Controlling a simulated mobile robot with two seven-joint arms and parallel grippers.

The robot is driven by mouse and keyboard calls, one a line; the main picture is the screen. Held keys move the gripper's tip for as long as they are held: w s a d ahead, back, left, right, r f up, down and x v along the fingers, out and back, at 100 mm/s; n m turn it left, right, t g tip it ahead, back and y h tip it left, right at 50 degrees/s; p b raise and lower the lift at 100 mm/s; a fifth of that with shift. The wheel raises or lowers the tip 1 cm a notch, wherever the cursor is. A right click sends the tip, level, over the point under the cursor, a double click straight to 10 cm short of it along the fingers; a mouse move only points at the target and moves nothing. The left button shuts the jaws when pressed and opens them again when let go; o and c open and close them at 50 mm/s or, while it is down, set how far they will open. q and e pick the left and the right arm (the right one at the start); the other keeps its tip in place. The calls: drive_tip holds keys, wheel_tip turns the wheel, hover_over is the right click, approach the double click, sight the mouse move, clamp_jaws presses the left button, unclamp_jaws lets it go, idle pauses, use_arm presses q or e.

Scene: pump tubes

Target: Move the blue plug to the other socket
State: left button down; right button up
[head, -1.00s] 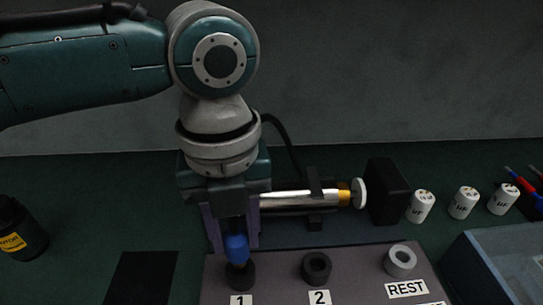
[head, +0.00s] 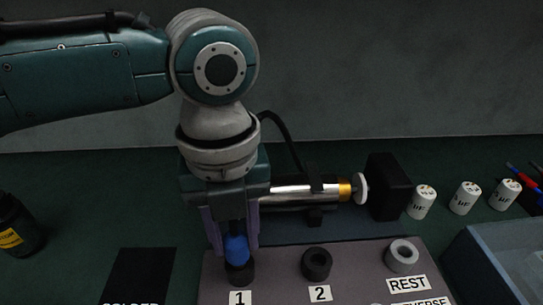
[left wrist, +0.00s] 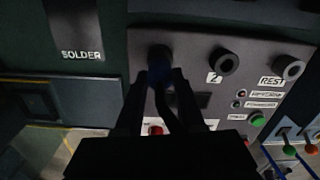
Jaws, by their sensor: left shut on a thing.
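The blue plug (head: 236,249) stands upright at the black socket labelled 1 (head: 239,273), its lower end in or on that ring. My left gripper (head: 233,240) points down from above and is shut on the blue plug. In the left wrist view the plug (left wrist: 159,72) shows dark between the fingers. The black socket labelled 2 (head: 316,264) is to the right and its hole is empty. The grey REST socket (head: 402,256) is further right, also empty. My right gripper is not in view.
A metal cylinder with a brass end (head: 305,194) lies behind the panel (head: 280,291), beside a black block (head: 387,187). Several white capacitors (head: 422,202) stand at right, near a blue tray (head: 478,262). A dark bottle (head: 17,226) is at far left. A green button (left wrist: 257,120) is on the panel.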

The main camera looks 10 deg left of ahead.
sight(234, 235)
use_arm(q)
drive_tip(key=shift+f+b, duration=0.7)
drive_tip(key=shift+f, duration=0.4)
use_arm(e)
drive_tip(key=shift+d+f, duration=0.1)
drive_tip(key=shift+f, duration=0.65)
use_arm(q)
drive_tip(key=shift+c, duration=2.2)
unclamp_jaws()
drive_tip(key=shift+r, duration=0.1)
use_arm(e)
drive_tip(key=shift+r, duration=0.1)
use_arm(q)
wheel_tip(234, 235, up, 10)
drive_tip(key=shift+f+p, duration=0.1)
drive_tip(key=shift+p, duration=0.5)
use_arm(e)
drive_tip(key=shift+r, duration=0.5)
